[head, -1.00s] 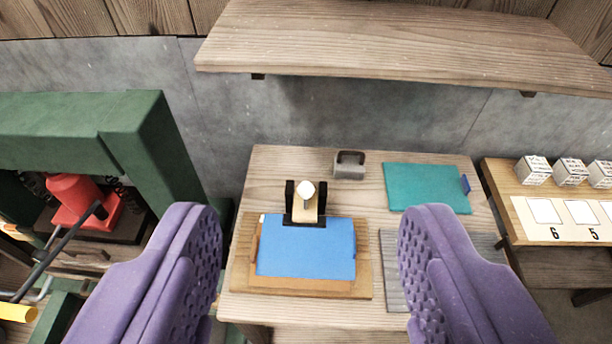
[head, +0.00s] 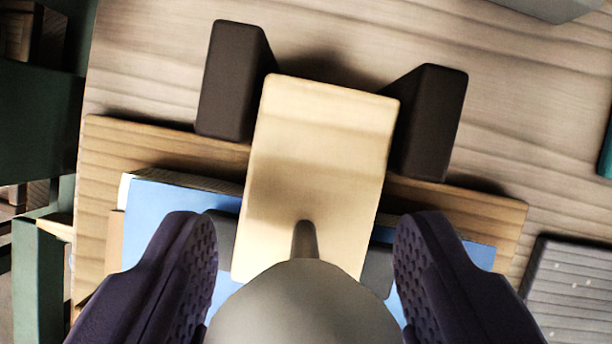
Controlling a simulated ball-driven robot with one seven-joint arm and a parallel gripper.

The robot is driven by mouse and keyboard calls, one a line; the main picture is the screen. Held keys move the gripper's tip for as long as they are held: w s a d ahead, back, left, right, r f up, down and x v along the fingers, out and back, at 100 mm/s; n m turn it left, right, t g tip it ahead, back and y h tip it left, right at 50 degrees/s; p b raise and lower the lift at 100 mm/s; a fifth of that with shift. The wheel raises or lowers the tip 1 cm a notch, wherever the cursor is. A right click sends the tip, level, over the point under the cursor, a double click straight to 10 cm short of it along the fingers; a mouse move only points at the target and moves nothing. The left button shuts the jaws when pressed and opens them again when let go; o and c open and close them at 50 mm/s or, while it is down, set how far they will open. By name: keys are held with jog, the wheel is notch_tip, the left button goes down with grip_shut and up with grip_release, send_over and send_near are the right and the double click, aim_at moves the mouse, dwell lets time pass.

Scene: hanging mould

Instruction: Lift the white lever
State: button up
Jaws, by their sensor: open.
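The white lever shows close up in the head view: a pale wooden arm (head: 318,160) with a rounded whitish knob (head: 305,312) on a short grey stem at its near end. The wooden arm sits between two dark upright posts (head: 232,80). My gripper (head: 305,228) is open, with one purple finger on each side of the knob. I cannot tell whether either finger touches it. The lower part of the knob is cut off by the frame edge. Under the lever lies a blue sheet (head: 165,215) on a wooden board (head: 115,150), partly hidden by the fingers.
A grey ribbed mat (head: 575,295) lies at the lower right. A grey object (head: 550,8) is cut off at the top right. Green framework (head: 40,120) stands at the left.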

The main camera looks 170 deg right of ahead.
jog(key=shift+w+f, duration=0.2)
jog(key=shift+f, duration=0.3)
grip_shut()
jog(key=p, duration=0.2)
jog(key=r+g+p, duration=0.1)
jog(key=p, duration=0.1)
jog(key=shift+w+a+r, duration=0.1)
jog(key=shift+w+r, duration=0.1)
jog(key=shift+r, duration=0.05)
jog(key=g+p, duration=0.1)
jog(key=p, duration=0.2)
jog(key=shift+w+r, duration=0.15)
jog(key=shift+w, duration=0.25)
jog(key=shift+w+g+p, duration=0.2)
jog(key=shift+g+p, duration=0.2)
jog(key=shift+p, duration=0.35)
jog(key=shift+f, duration=0.25)
